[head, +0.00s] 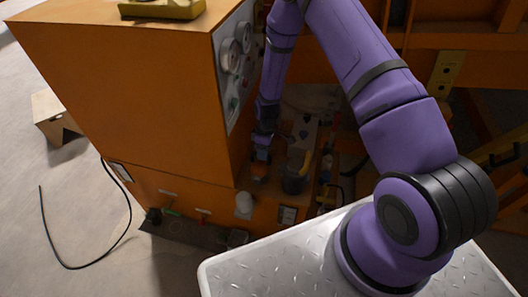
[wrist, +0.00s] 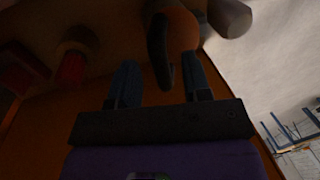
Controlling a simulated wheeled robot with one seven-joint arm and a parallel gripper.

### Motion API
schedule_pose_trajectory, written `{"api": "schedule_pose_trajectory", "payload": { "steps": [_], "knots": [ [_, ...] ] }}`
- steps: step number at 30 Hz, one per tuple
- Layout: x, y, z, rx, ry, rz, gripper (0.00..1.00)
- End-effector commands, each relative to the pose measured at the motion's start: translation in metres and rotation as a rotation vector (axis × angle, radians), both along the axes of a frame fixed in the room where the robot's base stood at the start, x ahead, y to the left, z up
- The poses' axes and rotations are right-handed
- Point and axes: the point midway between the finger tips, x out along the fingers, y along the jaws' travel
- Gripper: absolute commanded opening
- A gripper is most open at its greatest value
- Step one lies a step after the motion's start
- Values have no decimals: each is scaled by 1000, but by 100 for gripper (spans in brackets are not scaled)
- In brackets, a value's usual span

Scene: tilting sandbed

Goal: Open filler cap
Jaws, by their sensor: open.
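My gripper (head: 262,152) reaches down beside the right side of the orange cabinet, among small fittings on a low ledge. In the wrist view its two blue-grey fingers (wrist: 159,72) stand apart. A dark curved piece (wrist: 158,45), like a hook or lever, shows between and beyond them; I cannot tell if they touch it. A red-ended round knob (wrist: 72,66) is left of the fingers, and a grey rounded part (wrist: 230,15) is at upper right. In the head view a dark cylinder (head: 294,178) stands right of the gripper. I cannot tell which part is the filler cap.
The orange cabinet (head: 130,80) with a gauge panel (head: 236,60) walls off the left side. A pale rounded fitting (head: 244,205) sits on the lower front. A black cable (head: 95,262) lies on open floor.

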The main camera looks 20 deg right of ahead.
Motion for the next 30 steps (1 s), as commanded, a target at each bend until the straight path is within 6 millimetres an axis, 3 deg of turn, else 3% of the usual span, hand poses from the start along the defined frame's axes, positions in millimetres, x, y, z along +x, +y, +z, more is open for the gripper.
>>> {"api": "schedule_pose_trajectory", "payload": {
  "steps": [12, 18, 30],
  "knots": [
    [-1, 1, -7, 0, 0, 0, 44],
    [-1, 1, -7, 0, 0, 0, 0],
    [5, 2, -4, -19, -28, 4, 0]
  ]
}}
